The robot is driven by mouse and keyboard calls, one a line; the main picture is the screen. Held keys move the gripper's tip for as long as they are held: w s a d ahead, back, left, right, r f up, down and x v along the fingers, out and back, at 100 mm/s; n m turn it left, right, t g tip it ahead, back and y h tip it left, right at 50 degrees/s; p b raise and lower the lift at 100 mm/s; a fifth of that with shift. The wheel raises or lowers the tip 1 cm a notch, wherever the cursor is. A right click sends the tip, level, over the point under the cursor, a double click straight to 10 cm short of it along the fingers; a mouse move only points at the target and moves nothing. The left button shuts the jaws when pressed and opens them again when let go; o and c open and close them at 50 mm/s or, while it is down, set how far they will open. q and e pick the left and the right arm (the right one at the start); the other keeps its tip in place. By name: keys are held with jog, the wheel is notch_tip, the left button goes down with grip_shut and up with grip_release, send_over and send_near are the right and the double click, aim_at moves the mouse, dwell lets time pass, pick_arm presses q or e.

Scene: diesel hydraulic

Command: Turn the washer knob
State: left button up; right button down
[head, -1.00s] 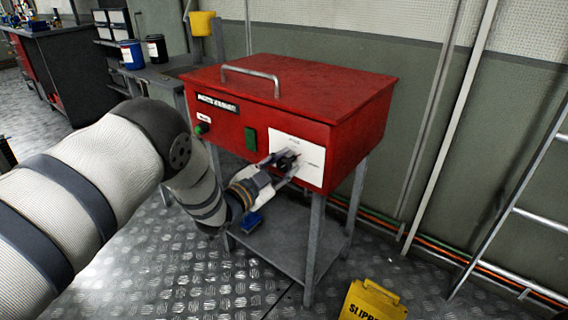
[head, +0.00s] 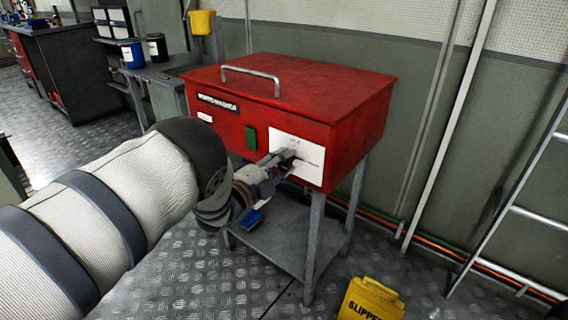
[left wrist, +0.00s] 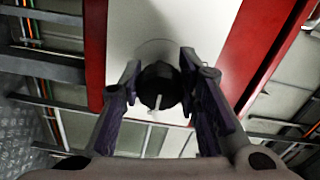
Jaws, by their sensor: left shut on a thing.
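The red washer (head: 290,95) stands on a grey metal stand, with a white knob plate (head: 312,157) on its front. My left gripper (head: 289,157) is up against this plate and covers the knob in the head view. In the left wrist view the black round knob (left wrist: 160,86) with a pale pointer sits between the two fingertips of my left gripper (left wrist: 159,80). The fingers are shut on the knob, one on each side. In that view the pointer runs down from the knob's middle. My right gripper is not in view.
A green switch (head: 251,138) is left of the plate. A blue object (head: 251,219) shows below my left gripper. A yellow slip sign (head: 371,301) stands on the floor in front, and a ladder (head: 520,200) leans at the right.

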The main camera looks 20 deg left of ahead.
pick_arm(q)
jog(key=shift+m, duration=0.3)
jog(key=o, duration=1.2)
jog(key=v, duration=1.2)
jog(key=shift+r, duration=0.1)
